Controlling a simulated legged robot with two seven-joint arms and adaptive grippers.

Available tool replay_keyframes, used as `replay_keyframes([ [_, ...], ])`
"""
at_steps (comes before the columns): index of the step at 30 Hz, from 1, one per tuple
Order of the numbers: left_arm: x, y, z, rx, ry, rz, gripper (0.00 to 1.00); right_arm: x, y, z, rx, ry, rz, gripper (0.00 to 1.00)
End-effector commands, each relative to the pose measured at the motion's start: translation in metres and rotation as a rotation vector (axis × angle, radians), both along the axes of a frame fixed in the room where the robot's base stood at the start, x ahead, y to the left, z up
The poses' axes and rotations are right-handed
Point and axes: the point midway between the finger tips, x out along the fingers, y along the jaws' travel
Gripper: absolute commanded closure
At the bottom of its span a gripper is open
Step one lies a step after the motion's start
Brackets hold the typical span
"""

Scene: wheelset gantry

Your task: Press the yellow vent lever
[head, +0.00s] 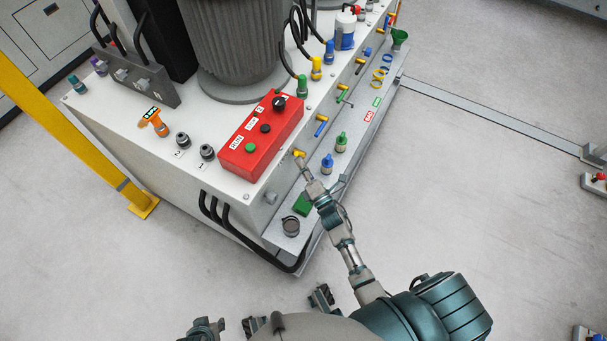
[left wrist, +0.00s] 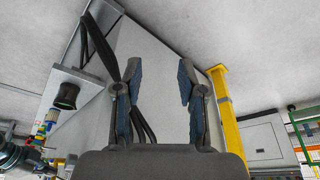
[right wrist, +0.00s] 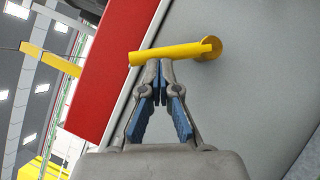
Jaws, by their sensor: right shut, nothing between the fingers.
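The yellow vent lever (head: 298,153) sticks out from the side wall of the white cabinet, below the red control box. In the right wrist view the lever (right wrist: 172,53) is a yellow bar with a round hub at its right end, lying nearly level. My right gripper (right wrist: 160,66) is shut and empty, its fingertips right at the bar's lower edge near mid-length. I cannot tell whether they touch. In the head view my right gripper (head: 306,176) reaches up to the lever. My left gripper (left wrist: 161,80) is open and empty, apart from the lever.
The red control box (head: 262,135) with buttons stands on the cabinet top. Blue and green handles (head: 321,126) line the same wall. A ledge below carries green-capped bottles (head: 341,142) and a dark round cup (head: 291,226). A yellow post (head: 70,130) stands left.

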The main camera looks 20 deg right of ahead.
Motion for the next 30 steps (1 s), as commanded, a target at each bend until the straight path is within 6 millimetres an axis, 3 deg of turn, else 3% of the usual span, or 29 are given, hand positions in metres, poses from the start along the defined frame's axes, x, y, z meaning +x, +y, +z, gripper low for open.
replay_keyframes([
  [2,-0.019,0.006,0.003,0.02,0.089,0.006,0.6,0.001,0.0,0.007,0.023,0.015,0.001,1.0],
  [12,-0.007,0.002,-0.077,0.023,0.114,-0.001,0.6,0.004,-0.005,0.015,0.137,0.107,0.0,1.0],
  [21,-0.021,0.003,-0.149,0.025,0.134,-0.009,0.6,0.009,-0.012,0.021,0.273,0.213,0.001,1.0],
  [30,-0.038,0.005,-0.184,0.026,0.147,-0.014,0.6,0.013,-0.017,0.022,0.304,0.236,-0.001,1.0],
])
